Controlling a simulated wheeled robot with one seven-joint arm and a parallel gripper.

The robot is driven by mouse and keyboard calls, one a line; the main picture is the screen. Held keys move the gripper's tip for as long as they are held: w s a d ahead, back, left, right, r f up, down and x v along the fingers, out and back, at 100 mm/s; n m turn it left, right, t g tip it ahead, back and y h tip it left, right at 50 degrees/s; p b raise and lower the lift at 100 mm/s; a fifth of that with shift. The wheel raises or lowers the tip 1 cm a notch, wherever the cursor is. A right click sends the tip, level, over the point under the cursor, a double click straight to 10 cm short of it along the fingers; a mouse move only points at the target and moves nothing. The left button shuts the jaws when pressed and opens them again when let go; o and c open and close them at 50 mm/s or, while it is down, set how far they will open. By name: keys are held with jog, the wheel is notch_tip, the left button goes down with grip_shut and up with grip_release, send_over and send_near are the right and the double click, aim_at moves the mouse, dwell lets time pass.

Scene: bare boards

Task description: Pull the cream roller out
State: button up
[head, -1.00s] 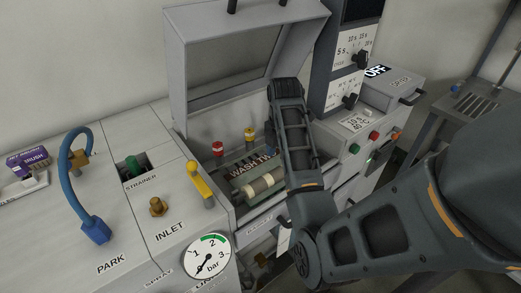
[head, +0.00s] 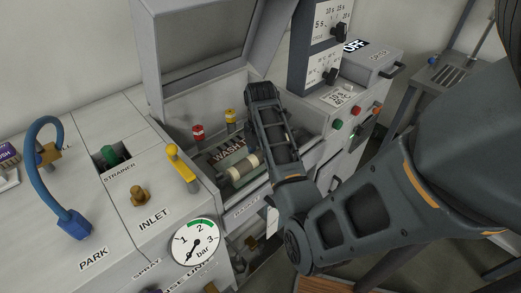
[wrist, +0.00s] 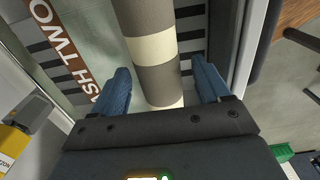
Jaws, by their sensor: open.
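The roller (head: 236,173), banded cream and grey-brown, lies in the open bay marked WASH TWO, under the raised lid (head: 198,40). In the wrist view the roller (wrist: 152,48) runs from the top edge down between my fingers, one on each side. My gripper (wrist: 160,88) is open. Gaps show between the fingers and the roller's sides, and I see no contact. The roller's near end is partly hidden by the gripper body. In the head view my arm hides the gripper and part of the bay.
Red (head: 198,133) and yellow (head: 231,118) knobs stand behind the bay. A yellow lever (head: 182,168), brass inlet fitting (head: 139,196), pressure gauge (head: 196,241) and blue hose (head: 35,165) are to the left. A dark timer column (head: 318,45) and the dryer (head: 372,68) stand to the right.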

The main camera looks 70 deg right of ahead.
jog(key=shift+c, duration=0.3)
jog(key=c, duration=1.1)
jog(key=shift+c, duration=0.2)
jog(key=shift+r+p, duration=0.75)
jog(key=shift+p, duration=0.3)
jog(key=shift+r, duration=0.2)
jog(key=shift+r+p, duration=0.3)
jog(key=shift+r, duration=2.55)
